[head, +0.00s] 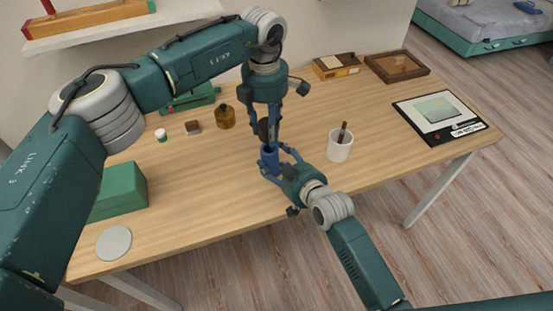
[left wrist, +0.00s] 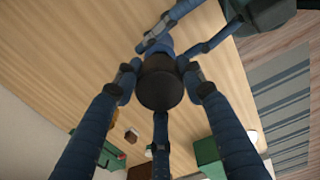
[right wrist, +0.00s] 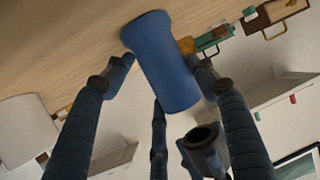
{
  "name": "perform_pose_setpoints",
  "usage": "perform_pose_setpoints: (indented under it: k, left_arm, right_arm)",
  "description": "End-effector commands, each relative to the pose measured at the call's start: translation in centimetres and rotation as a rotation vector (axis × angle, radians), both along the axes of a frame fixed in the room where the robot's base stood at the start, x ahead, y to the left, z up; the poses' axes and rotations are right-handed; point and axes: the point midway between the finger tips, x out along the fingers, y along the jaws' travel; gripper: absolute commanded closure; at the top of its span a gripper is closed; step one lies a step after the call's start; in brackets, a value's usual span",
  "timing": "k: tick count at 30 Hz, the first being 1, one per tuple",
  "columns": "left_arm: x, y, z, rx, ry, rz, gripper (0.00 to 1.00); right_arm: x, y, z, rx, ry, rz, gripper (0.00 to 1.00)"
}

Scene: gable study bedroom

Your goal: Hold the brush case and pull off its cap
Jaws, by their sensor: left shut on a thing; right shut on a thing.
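The blue brush case (head: 269,158) is held upright just above the table by my right gripper (head: 272,168), which is shut on it. In the right wrist view the blue case (right wrist: 163,65) shows its flared end toward the table. My left gripper (head: 270,138) is above, shut on the dark cap (head: 263,128). In the left wrist view the cap's round top (left wrist: 160,84) hides much of the case (left wrist: 158,47).
A white cup (head: 340,150) with a brown stick stands right of the grippers. A green box (head: 120,190) and grey disc (head: 114,243) are at the left. An amber jar (head: 225,117) is behind; a framed panel (head: 440,112) lies right. The front table middle is clear.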

Motion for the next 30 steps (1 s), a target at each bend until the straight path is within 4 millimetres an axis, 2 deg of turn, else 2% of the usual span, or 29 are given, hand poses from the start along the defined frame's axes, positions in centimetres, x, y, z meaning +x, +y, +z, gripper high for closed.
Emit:
perform_pose_setpoints:
  k: [9, 23, 30]
  left_arm:
    - [0.0, 0.0, 1.2, 0.0, -0.001, 0.0, 1.0]
    - [0.0, 0.0, 1.5, 0.0, -0.001, 0.0, 1.0]
    - [0.0, 0.0, 2.6, -0.001, -0.001, 0.0, 1.0]
  right_arm:
    - [-0.1, -0.1, -0.3, -0.004, 0.006, 0.0, 0.72]
    - [-0.1, -0.1, -0.3, -0.004, 0.006, 0.0, 0.72]
    - [-0.1, -0.1, -0.3, -0.004, 0.006, 0.0, 0.72]
